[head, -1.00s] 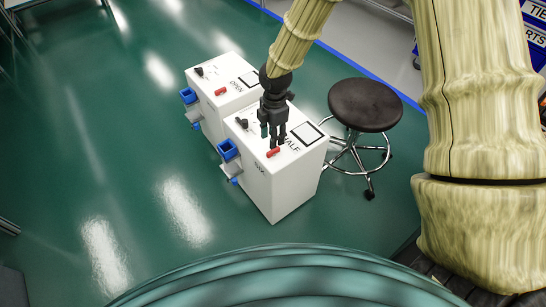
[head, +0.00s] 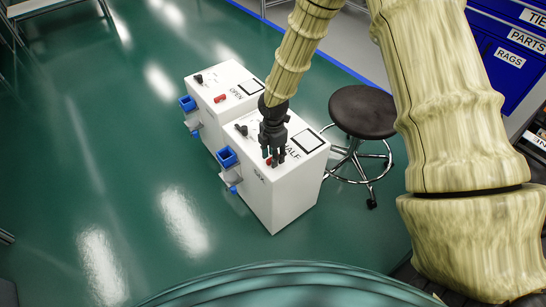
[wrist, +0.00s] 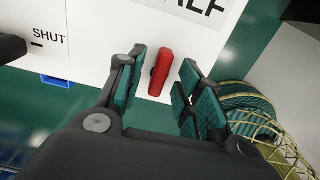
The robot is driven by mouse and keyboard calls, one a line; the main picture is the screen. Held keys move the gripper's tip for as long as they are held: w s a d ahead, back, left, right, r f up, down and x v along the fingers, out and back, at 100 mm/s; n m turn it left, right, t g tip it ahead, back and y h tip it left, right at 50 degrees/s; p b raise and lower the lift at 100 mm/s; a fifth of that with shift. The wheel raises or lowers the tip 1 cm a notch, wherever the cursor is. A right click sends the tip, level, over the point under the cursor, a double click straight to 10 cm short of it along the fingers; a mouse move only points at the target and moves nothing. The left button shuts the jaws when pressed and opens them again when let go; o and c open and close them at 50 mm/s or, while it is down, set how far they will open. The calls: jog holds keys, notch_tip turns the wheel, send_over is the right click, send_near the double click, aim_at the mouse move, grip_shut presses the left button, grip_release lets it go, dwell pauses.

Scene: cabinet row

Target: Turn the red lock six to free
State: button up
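The red lock (wrist: 160,72) is a small red bar handle on the white top of the nearer cabinet (head: 279,201), close to its front edge. In the wrist view it stands nearly upright, leaning slightly. My gripper (wrist: 161,88) is open, with a teal-padded finger on each side of the lock and a gap showing on both sides. In the head view my gripper (head: 275,160) is low over the cabinet top and hides most of the lock. Lettering that seems to read SIX is on the near edge.
A second white cabinet (head: 228,84) with its own red lock (head: 220,98) stands behind, marked OPEN. Blue and grey fittings (head: 228,158) stick out on the left. A black dial (head: 241,129) is on the nearer top. A stool (head: 362,112) stands close at right. Green floor is clear at left.

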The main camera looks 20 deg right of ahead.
jog(key=shift+f, duration=0.3)
jog(key=shift+c, duration=0.4)
grip_shut()
